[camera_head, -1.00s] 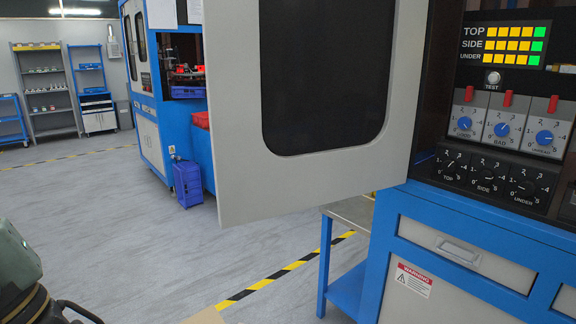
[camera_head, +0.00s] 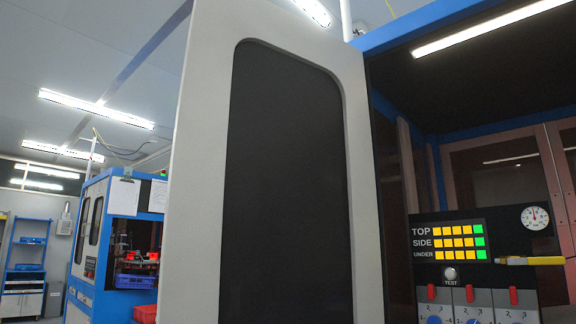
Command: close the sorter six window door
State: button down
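The window door (camera_head: 207,190) stands open in the middle of the view. It is a light grey panel with a tall dark window (camera_head: 290,190), and it swings out from the left side of the sorter's opening. The sorter's blue frame (camera_head: 440,25) runs along the top right, and its dark interior shows to the right of the door. The door's lower edge is out of view. I see no handle on the face that shows. My gripper is not in view.
Inside the sorter are a control panel (camera_head: 450,245) with TOP, SIDE and UNDER lights, a round gauge (camera_head: 535,217) and red switches. Another blue machine (camera_head: 93,225) stands behind at the left, with a shelf (camera_head: 25,268) farther back. The floor is out of view.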

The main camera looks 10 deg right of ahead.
aim_at(271, 214)
jog(key=i+j, duration=1.8)
jog(key=j, duration=0.15)
jog(key=i+j+z, duration=0.25)
jog(key=z, duration=0.2)
jog(key=i+j+z, duration=0.15)
jog(key=j+z, duration=0.25)
jog(key=z, duration=1.8)
jog(key=k+j+u, duration=0.15)
jog(key=k, duration=0.3)
jog(key=k+j+u, duration=0.2)
jog(key=k, duration=0.25)
